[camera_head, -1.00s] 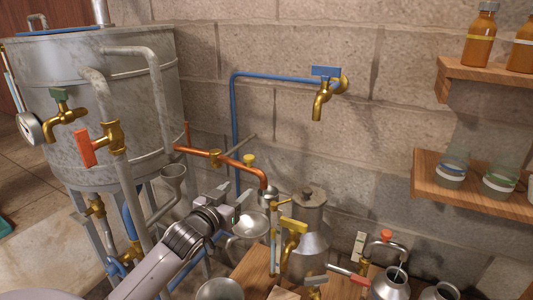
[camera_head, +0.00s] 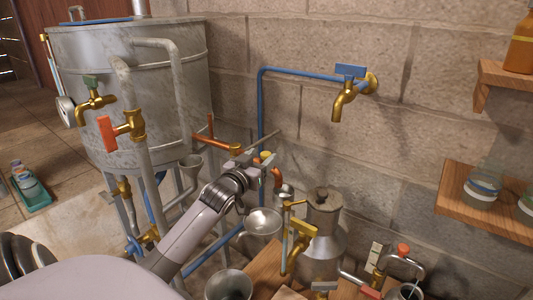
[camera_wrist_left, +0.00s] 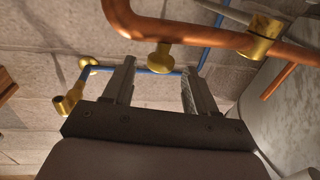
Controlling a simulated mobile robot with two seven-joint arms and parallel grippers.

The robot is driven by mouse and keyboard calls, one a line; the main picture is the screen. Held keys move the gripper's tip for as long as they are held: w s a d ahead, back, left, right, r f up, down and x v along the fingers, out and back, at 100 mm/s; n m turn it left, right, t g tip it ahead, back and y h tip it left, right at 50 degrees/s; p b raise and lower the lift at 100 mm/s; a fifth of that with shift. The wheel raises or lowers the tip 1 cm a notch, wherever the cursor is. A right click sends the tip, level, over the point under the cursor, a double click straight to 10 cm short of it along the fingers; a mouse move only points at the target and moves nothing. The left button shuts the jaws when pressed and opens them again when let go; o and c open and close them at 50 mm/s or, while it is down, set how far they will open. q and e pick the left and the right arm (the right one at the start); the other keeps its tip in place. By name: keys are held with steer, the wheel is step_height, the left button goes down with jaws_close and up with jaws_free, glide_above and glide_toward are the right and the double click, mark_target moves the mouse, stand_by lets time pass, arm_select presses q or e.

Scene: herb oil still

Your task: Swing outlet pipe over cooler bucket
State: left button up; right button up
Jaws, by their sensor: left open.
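The copper outlet pipe (camera_head: 212,141) runs right from the still, carries a brass collar and bends down at its end; my left gripper hides its middle. In the left wrist view the pipe (camera_wrist_left: 215,32) crosses the top, with a brass knob (camera_wrist_left: 160,57) hanging from it. My left gripper (camera_head: 262,162) is open at the pipe, and its fingers (camera_wrist_left: 158,85) point toward the knob, one on each side in the picture. Metal vessels stand below: one (camera_head: 262,222) under the pipe end, another (camera_head: 228,286) nearer. I cannot tell which is the cooler bucket. My right gripper is not in view.
The big metal still (camera_head: 140,95) stands at the left with brass taps. A blue pipe (camera_head: 262,110) and brass wall tap (camera_head: 343,103) are behind. A lidded metal can (camera_head: 322,235) stands right of the pipe end. Shelves (camera_head: 488,210) with jars are at the right.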

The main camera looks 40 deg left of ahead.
mark_target(263, 156)
arm_select(q)
steer(key=shift+x, duration=1.7)
jaws_close()
